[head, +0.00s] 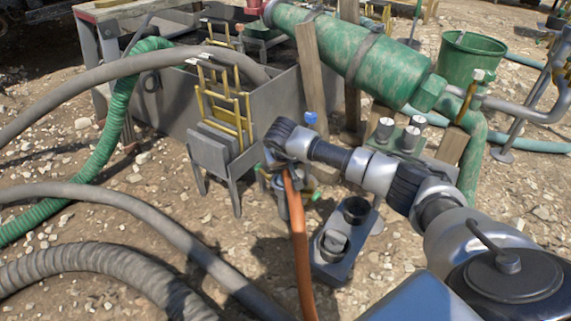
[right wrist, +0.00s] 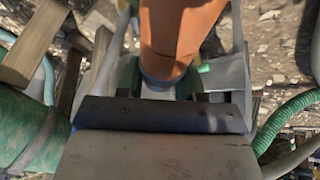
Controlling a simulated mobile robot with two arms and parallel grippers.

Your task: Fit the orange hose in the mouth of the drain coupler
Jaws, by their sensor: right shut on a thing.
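My right gripper (head: 279,166) is shut on the orange hose (head: 299,235), near its upper end. The hose hangs from the gripper toward the bottom of the head view. The right wrist view shows the hose (right wrist: 180,30) between the jaws, with a blue-grey ring (right wrist: 163,84) at its near end. I cannot pick out the drain coupler with certainty, and the gripper hides what lies behind the hose end. I cannot tell whether the hose end touches or sits in a mouth. My left gripper is not in view.
A grey tank (head: 165,110) with yellow frames stands behind. A large green cylinder (head: 345,55) is at upper right, near a green bucket (head: 470,60). A grey block with round fittings (head: 342,265) stands right of the hose. Thick grey hoses (head: 160,215) cross the stony ground at left.

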